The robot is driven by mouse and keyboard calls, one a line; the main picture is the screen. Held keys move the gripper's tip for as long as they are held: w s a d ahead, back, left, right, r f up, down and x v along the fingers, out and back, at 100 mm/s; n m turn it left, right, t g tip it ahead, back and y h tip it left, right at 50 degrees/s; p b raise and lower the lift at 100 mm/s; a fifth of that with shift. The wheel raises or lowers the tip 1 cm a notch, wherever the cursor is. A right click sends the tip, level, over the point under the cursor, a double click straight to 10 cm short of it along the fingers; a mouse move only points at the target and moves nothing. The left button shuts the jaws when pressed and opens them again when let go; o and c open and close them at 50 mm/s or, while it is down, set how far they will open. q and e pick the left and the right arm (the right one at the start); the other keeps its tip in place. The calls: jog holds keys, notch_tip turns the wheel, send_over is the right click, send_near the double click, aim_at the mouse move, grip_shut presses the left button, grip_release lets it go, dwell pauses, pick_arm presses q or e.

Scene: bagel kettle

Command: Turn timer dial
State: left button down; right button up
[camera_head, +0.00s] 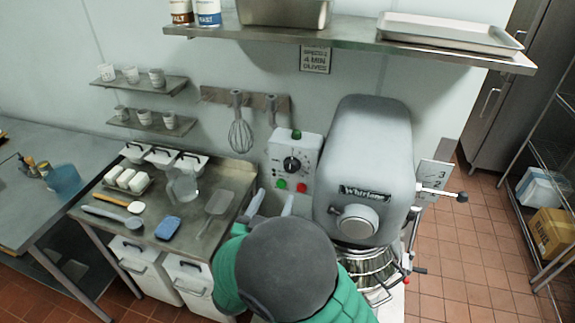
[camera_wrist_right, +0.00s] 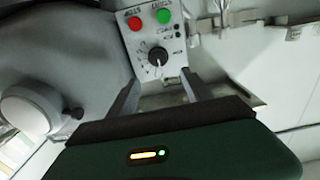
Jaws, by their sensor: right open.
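The timer dial (camera_head: 291,164) is a round black knob on the front of a light grey control box (camera_head: 309,149) beside the mixer. It also shows in the right wrist view (camera_wrist_right: 157,58), where the box appears upside down. My right gripper (camera_head: 273,203) is just below and in front of the box, its two fingers spread and empty. In the right wrist view, my right gripper (camera_wrist_right: 160,86) has its fingers on either side of the dial's line, apart from the dial. My left gripper is not in view.
A red button (camera_head: 301,187) and a green button (camera_head: 281,183) sit below the dial. The large grey mixer (camera_head: 371,150) stands close on the right, with a wire bowl guard (camera_head: 366,264) below. A whisk (camera_head: 240,135) hangs at left. A steel worktable (camera_head: 150,221) holds utensils.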

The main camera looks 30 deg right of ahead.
aim_at(289, 168)
jog(key=p+x, duration=0.3)
jog(key=x, duration=0.9)
jog(key=shift+s+d, duration=0.1)
jog(key=shift+d, duration=0.15)
